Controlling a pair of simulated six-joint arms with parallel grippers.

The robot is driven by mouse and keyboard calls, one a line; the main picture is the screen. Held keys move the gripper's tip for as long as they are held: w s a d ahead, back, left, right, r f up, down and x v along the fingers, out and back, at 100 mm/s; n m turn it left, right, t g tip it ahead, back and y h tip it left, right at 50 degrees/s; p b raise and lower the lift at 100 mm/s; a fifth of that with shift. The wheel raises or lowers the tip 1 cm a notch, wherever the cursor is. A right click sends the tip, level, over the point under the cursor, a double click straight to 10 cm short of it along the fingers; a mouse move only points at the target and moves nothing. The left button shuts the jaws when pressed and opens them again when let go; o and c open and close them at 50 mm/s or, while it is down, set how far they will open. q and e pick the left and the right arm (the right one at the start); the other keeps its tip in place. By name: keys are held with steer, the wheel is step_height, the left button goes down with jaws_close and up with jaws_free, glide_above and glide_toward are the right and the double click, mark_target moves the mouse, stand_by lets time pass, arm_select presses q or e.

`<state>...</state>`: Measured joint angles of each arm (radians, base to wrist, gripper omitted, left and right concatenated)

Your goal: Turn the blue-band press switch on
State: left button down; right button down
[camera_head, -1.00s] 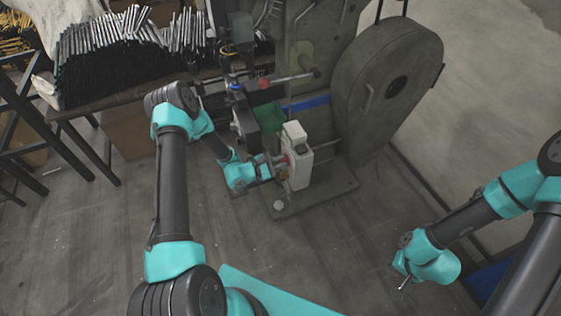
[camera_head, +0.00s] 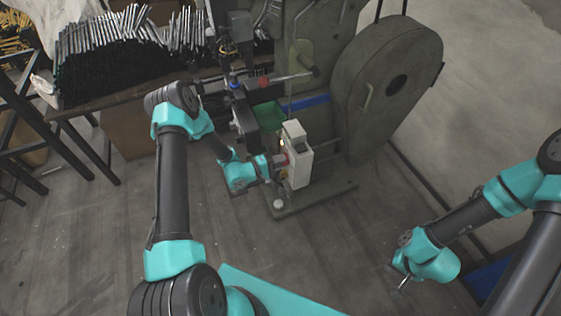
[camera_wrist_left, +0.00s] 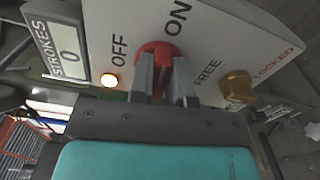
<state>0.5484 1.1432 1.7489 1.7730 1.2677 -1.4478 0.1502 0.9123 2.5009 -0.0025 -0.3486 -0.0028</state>
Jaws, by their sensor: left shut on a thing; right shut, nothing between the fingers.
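The press (camera_head: 325,120) with a blue band (camera_head: 307,102) stands at the upper middle of the head view. Its white control box (camera_head: 299,168) is at its front. In the left wrist view the box's panel (camera_wrist_left: 218,52) has a red switch knob (camera_wrist_left: 158,50) near the words OFF and ON. My left gripper (camera_wrist_left: 165,65) is shut on this knob, one finger on each side. The fingers hide part of the knob, and I cannot tell which word it points to. My right gripper (camera_head: 403,284) is shut and empty, low at the right, away from the press.
A lit lamp (camera_wrist_left: 109,80) sits beside OFF. A brass knob (camera_wrist_left: 237,87) is near FREE and LOCKED, and a STROKES counter (camera_wrist_left: 68,50) reads 0. A green bin (camera_head: 268,116) is behind the box. Dark rods (camera_head: 110,65) lie stacked at the left.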

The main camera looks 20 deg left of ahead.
arm_select(q)
steer(key=shift+m, duration=0.6)
steer(key=c, duration=1.1)
jaws_free()
steer(key=v, duration=1.7)
steer(key=shift+s+a, duration=0.15)
steer(key=shift+s, duration=0.05)
